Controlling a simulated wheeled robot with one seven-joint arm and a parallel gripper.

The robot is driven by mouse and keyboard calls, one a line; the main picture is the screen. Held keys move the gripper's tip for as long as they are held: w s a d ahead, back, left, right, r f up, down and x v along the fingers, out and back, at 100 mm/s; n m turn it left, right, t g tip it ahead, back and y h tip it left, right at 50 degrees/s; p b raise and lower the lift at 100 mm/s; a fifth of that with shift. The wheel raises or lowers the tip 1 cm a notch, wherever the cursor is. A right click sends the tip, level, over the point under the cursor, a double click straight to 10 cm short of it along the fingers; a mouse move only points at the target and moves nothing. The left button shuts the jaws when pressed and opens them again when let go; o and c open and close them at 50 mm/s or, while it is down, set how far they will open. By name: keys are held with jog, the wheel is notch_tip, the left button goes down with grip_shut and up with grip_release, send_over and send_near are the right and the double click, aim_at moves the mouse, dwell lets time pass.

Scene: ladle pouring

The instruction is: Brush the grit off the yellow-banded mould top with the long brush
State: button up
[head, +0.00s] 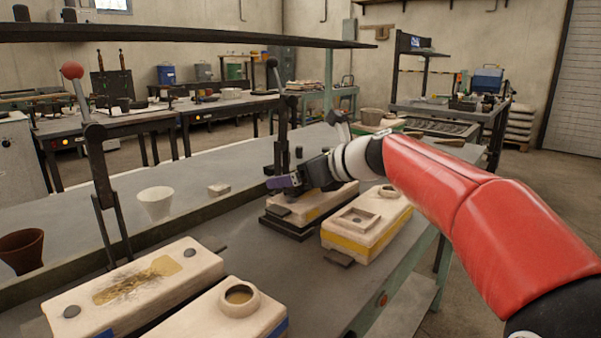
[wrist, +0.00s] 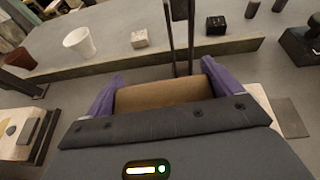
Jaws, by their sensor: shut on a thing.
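My gripper (head: 284,183), with purple fingers, is over the rear cream mould (head: 322,203) on a dark base. The wrist view shows the fingers shut on a wide tan-brown piece (wrist: 163,96), which looks like the wooden part of the brush. Its bristles cannot be made out. A cream mould with a clear yellow band (head: 346,242) stands just right of and nearer than the rear mould. Its top has a raised square rim and a round hole; I cannot make out grit there. The rear mould's top is partly hidden by my gripper, and its side looks yellowish.
Two moulds stand at the front left: one (head: 185,262) has a tan patch with dark streaks, the other (head: 212,318) a round raised cup. A white cup (head: 155,203), brown cup (head: 21,250) and small block (head: 219,189) stand behind. An upright lever (head: 97,160) rises nearby.

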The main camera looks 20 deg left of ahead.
notch_tip(320, 180, up, 2)
jog(key=shift+a+r+p, duration=0.1)
jog(key=shift+r+p, duration=0.1)
jog(key=shift+p, duration=0.55)
jog(key=shift+r, duration=1.8)
jog(key=shift+r, duration=1.5)
